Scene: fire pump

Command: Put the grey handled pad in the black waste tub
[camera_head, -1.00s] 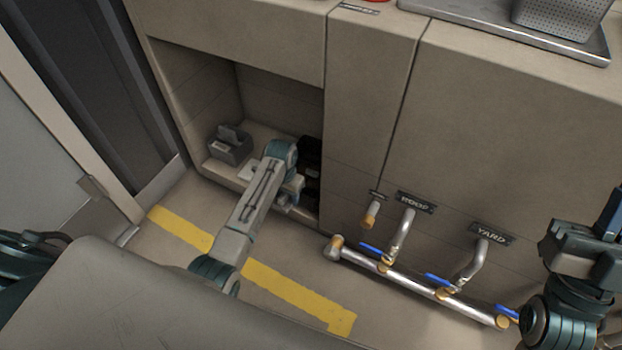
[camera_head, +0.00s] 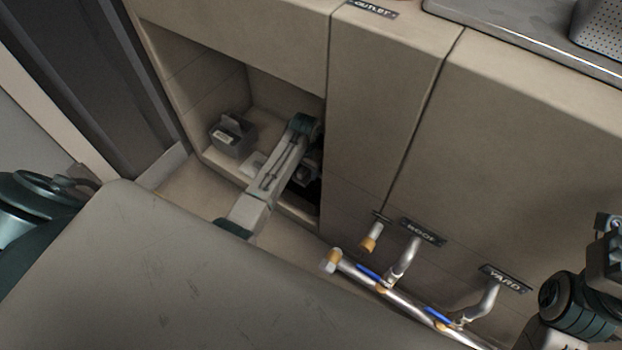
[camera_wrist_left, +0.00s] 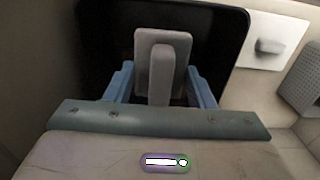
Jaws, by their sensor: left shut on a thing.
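The grey handled pad (camera_wrist_left: 150,42) shows in the left wrist view, with its handle toward the camera. My left gripper (camera_wrist_left: 158,78) has its blue fingers on both sides and is shut on it. Behind the pad is the dark inside of the black waste tub (camera_wrist_left: 92,35); I cannot tell whether the pad touches it. In the head view, my left gripper (camera_head: 305,173) is inside the low cabinet recess, partly hidden by its own arm, and only a dark bit of the tub (camera_head: 313,188) shows. My right gripper (camera_head: 607,235) is at the right edge, its jaws unclear.
A grey box (camera_head: 233,138) stands on the recess floor at the left. A pale plate (camera_head: 254,163) lies beside it; the wrist view shows this plate (camera_wrist_left: 240,50) with a grey knob. The cabinet wall bounds the recess at right. Pipes with blue levers (camera_head: 395,300) run along the cabinet front.

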